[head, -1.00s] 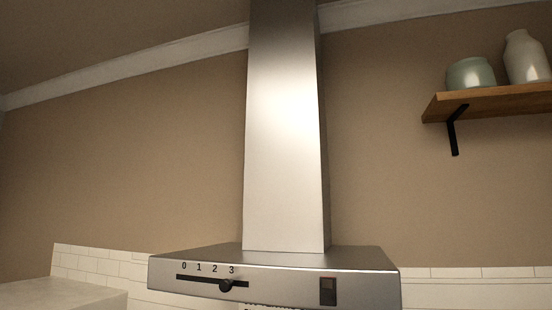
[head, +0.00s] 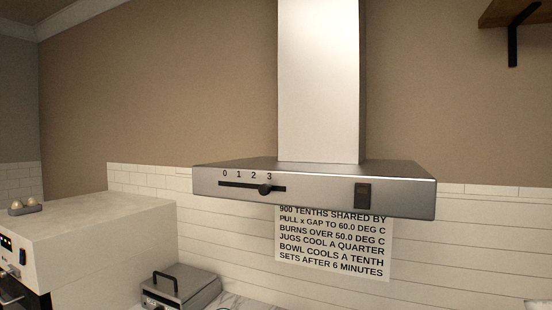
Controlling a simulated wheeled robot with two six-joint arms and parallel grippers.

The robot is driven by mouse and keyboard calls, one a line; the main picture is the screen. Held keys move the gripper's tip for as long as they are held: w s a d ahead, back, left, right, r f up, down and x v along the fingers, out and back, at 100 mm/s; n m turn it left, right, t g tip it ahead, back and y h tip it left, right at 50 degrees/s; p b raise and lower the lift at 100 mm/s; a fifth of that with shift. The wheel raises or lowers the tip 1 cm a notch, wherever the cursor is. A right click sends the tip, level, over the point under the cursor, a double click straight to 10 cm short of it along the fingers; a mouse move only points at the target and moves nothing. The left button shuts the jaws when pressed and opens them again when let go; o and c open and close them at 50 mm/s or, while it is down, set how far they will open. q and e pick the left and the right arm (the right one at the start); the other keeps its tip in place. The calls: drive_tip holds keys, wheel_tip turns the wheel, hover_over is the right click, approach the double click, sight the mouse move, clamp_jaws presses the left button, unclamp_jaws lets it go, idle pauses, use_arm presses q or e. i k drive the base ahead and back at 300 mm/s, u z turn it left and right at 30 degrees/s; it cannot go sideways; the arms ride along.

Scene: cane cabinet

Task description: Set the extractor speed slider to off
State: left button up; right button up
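The extractor hood (head: 315,190) is steel and hangs on the wall in the middle of the head view. Its speed slider is a black knob (head: 265,190) in a dark horizontal slot (head: 235,184) on the left of the front panel. The marks 0, 1, 2 and 3 stand above the slot from left to right. The knob sits near the mark 3, just left of it. Neither of my grippers is in view.
A dark rocker switch (head: 362,196) is on the hood's right side. A printed notice (head: 334,243) is on the tiles below. A grey appliance with a handle (head: 180,289) stands at the lower left, beside a pale cabinet (head: 110,235). A shelf (head: 510,12) is at the upper right.

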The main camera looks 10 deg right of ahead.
sight(264, 190)
drive_tip(key=k, duration=1.25)
drive_tip(key=u, duration=0.75)
drive_tip(key=i, duration=1.35)
drive_tip(key=z, duration=0.8)
